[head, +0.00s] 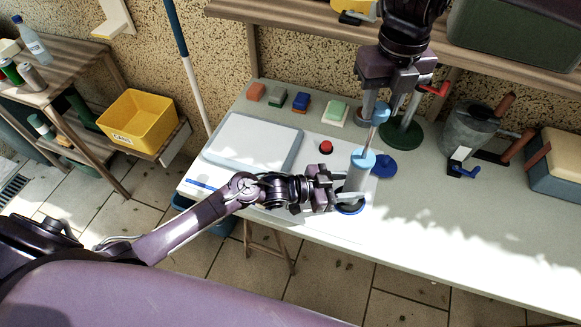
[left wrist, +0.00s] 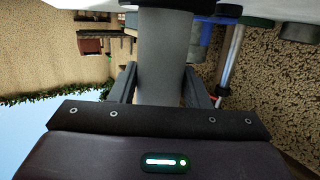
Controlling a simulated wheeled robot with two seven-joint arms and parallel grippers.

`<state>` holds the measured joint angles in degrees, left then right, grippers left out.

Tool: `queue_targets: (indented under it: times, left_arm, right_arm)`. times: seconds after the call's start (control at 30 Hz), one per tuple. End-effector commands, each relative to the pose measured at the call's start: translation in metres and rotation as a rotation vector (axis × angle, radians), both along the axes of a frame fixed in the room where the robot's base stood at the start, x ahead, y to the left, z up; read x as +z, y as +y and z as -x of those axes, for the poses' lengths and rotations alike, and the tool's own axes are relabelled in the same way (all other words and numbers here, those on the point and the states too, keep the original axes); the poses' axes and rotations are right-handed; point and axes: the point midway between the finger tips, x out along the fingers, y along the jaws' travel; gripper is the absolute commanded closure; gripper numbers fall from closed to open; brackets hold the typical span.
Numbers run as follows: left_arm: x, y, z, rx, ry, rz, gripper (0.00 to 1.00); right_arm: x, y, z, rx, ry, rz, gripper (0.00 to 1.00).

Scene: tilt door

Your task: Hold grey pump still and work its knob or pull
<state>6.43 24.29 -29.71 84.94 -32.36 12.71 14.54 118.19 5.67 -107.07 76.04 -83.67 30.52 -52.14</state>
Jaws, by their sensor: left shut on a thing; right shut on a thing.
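The grey pump (head: 355,182) stands upright on a blue round base at the front of the bench, with a light blue collar on top. Its thin rod rises from the collar to a blue-grey pull (head: 380,113). My left gripper (head: 335,197) is shut on the pump's body from the left. In the left wrist view the grey body (left wrist: 162,65) fills the gap between its fingers (left wrist: 162,90). My right gripper (head: 383,98) comes down from above and is shut on the pull at the rod's top. Its fingers partly hide the pull.
A red button (head: 326,147) and a blue disc (head: 383,165) lie near the pump. A pale flat panel (head: 255,143) is at left. A green-based stand (head: 403,133) is close behind the right gripper. A metal can (head: 470,130) stands farther right. The bench's front right is clear.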

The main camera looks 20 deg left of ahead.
Motion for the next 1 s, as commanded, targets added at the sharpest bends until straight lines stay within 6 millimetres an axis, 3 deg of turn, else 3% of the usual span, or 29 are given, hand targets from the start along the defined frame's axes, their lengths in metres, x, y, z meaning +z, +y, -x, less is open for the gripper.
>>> queue_targets:
  times: [0.27, 1.0]
  left_arm:
    - [-0.002, 0.000, 0.001, -0.001, 0.006, -0.001, 0.79]
    - [-0.002, -0.001, 0.002, -0.003, 0.004, -0.001, 0.79]
  right_arm:
    - [-0.003, 0.000, 0.000, 0.000, 0.000, 0.000, 0.87]
    - [-0.071, -0.001, 0.001, 0.001, 0.003, 0.002, 0.87]
